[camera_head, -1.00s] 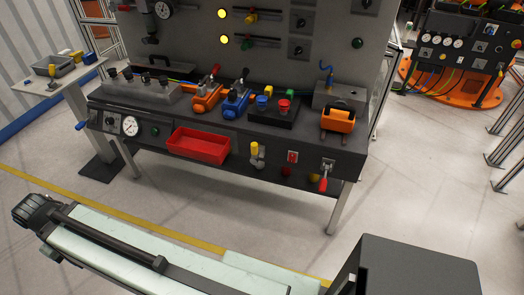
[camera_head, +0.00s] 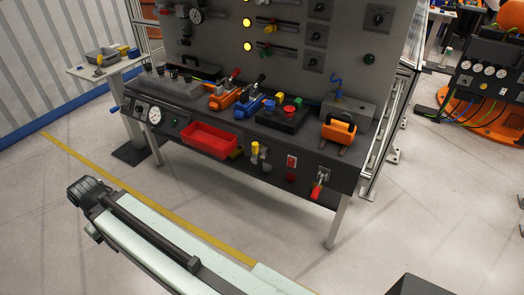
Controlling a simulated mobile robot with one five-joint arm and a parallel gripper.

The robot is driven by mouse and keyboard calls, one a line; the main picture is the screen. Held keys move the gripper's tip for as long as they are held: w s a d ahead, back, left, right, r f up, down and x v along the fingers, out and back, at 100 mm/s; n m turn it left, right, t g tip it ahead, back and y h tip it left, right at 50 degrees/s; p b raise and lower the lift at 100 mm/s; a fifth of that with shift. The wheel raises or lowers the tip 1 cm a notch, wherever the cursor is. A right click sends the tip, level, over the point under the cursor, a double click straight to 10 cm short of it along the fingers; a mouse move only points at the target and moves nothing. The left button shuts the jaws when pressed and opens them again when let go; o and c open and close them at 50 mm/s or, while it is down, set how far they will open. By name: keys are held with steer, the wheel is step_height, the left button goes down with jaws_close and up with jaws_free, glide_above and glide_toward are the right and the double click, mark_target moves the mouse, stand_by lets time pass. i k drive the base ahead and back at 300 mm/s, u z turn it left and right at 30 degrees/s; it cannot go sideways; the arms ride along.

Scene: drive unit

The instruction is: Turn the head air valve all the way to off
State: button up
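Two valves show on the front face of the dark workbench (camera_head: 225,150); no readable label tells which is the head air valve. One is a valve with a red lever (camera_head: 316,191), near the right front corner, its lever hanging down and slightly left. The other is a small metal valve with a yellow handle (camera_head: 255,148), left of it, its handle upright. My pale arm with its dark end reaches in from the bottom edge and is apart from the bench, touching neither valve. No gripper fingers can be made out.
A red tray (camera_head: 208,139) sits at the bench's front edge. A small side table (camera_head: 100,66) is at left. The floor (camera_head: 190,195) before the bench is clear, crossed by a yellow line.

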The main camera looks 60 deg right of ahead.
mark_target(257, 154)
steer(key=z, duration=0.15)
steer(key=i, duration=0.95)
steer(key=u, duration=0.1)
